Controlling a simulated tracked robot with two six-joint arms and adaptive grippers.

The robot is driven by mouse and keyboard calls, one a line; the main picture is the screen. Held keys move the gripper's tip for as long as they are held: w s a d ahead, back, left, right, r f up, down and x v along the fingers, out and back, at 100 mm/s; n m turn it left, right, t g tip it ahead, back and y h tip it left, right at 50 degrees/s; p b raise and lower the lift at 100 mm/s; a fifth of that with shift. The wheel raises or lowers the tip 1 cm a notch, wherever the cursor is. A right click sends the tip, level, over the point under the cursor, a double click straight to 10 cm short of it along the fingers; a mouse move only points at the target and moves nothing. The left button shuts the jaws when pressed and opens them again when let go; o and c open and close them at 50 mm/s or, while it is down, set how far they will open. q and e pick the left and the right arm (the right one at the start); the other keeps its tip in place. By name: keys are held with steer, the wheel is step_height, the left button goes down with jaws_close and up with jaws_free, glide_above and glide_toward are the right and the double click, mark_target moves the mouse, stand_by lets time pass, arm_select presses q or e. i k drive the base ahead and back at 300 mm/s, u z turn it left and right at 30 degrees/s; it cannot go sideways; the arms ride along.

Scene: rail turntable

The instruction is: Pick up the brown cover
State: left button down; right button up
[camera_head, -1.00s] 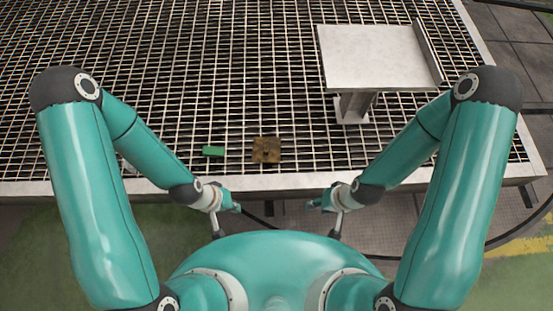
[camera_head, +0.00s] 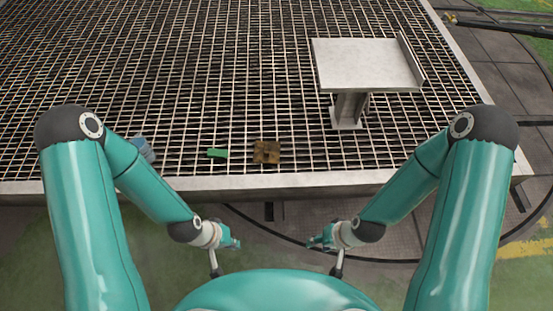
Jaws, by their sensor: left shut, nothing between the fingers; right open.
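The brown cover (camera_head: 267,151) is a small, rusty, roughly square piece. It lies on the metal grating near its front edge, in the middle of the head view. My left gripper (camera_head: 234,243) is shut and empty, in front of the platform edge and to the lower left of the cover. My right gripper (camera_head: 314,242) is open and empty, also in front of the edge and to the lower right of the cover. Both grippers are well apart from the cover, and nothing touches it.
A small green block (camera_head: 217,153) lies on the grating (camera_head: 210,90) just left of the cover. A bluish object (camera_head: 144,148) is partly hidden behind my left arm. A pale metal table (camera_head: 365,63) on a post stands at the back right. The platform's front rim (camera_head: 290,181) is raised.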

mark_target(265, 151)
steer(key=u, duration=0.15)
steer(key=i, duration=0.9)
steer(key=z, duration=0.05)
